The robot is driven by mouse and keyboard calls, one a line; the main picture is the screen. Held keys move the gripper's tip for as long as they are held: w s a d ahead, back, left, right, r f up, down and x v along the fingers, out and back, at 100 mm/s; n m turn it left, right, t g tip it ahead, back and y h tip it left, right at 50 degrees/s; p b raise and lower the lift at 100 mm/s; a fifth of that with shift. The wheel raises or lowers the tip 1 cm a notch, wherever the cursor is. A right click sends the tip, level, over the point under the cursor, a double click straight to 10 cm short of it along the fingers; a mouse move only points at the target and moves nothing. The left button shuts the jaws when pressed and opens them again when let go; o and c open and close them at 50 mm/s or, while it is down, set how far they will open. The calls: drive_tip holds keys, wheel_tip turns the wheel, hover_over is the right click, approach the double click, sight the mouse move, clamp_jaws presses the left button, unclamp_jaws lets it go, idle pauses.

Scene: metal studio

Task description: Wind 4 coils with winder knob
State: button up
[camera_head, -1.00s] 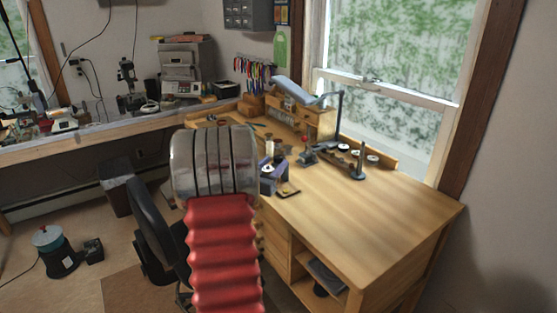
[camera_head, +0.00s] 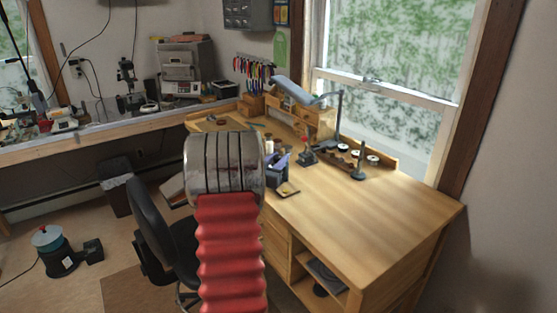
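My arm rises from the bottom centre, with red ribbed bellows and a grooved metal section. My gripper's fingers do not show. A wooden workbench (camera_head: 370,208) stands at the right. On it is a small dark tool with a reddish top (camera_head: 305,154); I cannot tell whether it is the winder. A purple-grey holder (camera_head: 277,171) stands just right of my metal section. No winder knob or wire coil can be made out clearly.
A desk lamp (camera_head: 339,120) and small round items stand near the bench's back edge. A black chair (camera_head: 150,220) is left of my arm. The bench's front right is clear.

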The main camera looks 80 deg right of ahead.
drive_tip(key=c, duration=0.5)
drive_tip(key=shift+o, duration=0.2)
drive_tip(key=shift+m+g+y, duration=0.3)
drive_tip(key=shift+m+g, duration=0.4)
drive_tip(key=shift+g, duration=0.3)
drive_tip(key=shift+m+g+y, duration=0.3)
drive_tip(key=shift+m+g, duration=0.2)
drive_tip(key=shift+g, duration=0.3)
drive_tip(key=m+g+y, duration=0.3)
drive_tip(key=m+g, duration=0.1)
drive_tip(key=g, duration=0.1)
drive_tip(key=shift+f, duration=0.1)
drive_tip(key=shift+m+g+y, duration=1.3)
drive_tip(key=shift+y, duration=0.5)
drive_tip(key=shift+m+g+y, duration=0.6)
drive_tip(key=shift+m+y, duration=0.3)
drive_tip(key=shift+y, duration=0.4)
drive_tip(key=shift+m+g+y, duration=0.6)
drive_tip(key=shift+m+y, duration=0.3)
drive_tip(key=shift+y, duration=0.4)
drive_tip(key=o, duration=1)
drive_tip(key=shift+o, duration=0.2)
